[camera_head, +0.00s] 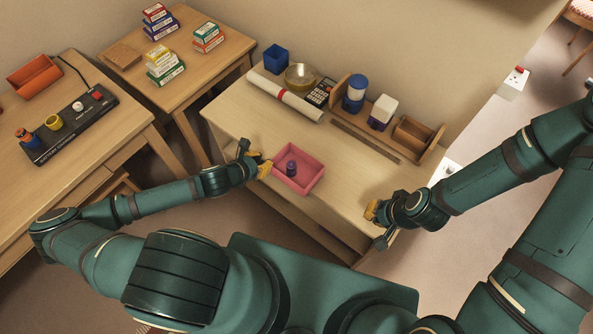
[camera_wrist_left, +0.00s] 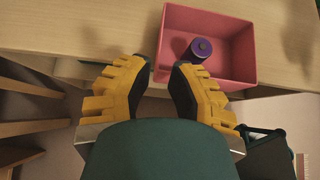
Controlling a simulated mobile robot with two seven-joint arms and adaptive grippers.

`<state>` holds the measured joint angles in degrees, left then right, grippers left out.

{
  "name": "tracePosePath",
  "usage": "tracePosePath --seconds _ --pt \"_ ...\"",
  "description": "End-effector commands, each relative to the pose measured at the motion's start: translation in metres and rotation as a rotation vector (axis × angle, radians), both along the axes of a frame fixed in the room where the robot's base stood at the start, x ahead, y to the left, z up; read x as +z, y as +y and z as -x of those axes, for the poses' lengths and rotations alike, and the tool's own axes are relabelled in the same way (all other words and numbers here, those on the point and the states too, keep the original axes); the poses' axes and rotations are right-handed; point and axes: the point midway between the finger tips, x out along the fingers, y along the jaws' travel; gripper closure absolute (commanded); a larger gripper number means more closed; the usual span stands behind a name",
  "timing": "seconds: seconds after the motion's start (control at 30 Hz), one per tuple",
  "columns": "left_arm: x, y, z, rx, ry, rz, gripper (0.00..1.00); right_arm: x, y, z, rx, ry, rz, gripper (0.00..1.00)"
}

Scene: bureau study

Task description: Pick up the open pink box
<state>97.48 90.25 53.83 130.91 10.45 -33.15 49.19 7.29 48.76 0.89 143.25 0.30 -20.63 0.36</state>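The open pink box (camera_head: 299,185) stands near the front edge of the desk (camera_head: 243,122), with a dark purple cylinder (camera_head: 291,168) upright inside it. My left gripper (camera_head: 265,167) is at the box's left side. In the left wrist view the left gripper (camera_wrist_left: 162,68) is open, and the left wall of the pink box (camera_wrist_left: 235,68) lines up with the gap between its fingers. I cannot tell whether they touch it. My right gripper (camera_head: 371,210) is over the front of the desk, right of the box and apart from it; its opening is unclear.
Behind the box lie a rolled paper (camera_head: 285,96), a bowl (camera_head: 300,77), a blue cup (camera_head: 276,58), a calculator (camera_head: 319,93) and a wooden rack (camera_head: 413,139) with jars. A side table (camera_head: 213,67) holds stacked small boxes. The desk right of the box is clear.

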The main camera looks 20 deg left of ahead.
Motion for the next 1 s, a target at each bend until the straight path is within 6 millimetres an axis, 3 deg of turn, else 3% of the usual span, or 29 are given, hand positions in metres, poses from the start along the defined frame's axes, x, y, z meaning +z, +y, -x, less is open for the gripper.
tracePosePath --seconds 0.2,0.47,0.7,1.0 --pt "-0.025 -0.011 -0.028 -0.002 0.0 -0.001 0.82 -0.009 0.0 0.003 0.004 0.006 -0.002 1.0" --pt "-0.035 -0.016 -0.041 -0.003 0.001 -0.001 0.82 -0.012 0.001 0.004 0.007 0.009 -0.002 1.0" --pt "-0.057 -0.025 -0.066 -0.003 0.0 -0.002 0.82 -0.023 0.001 0.007 0.012 0.015 -0.003 1.0" --pt "-0.064 -0.028 -0.075 -0.003 0.001 -0.003 0.82 -0.024 0.001 0.008 0.015 0.019 -0.004 1.0"
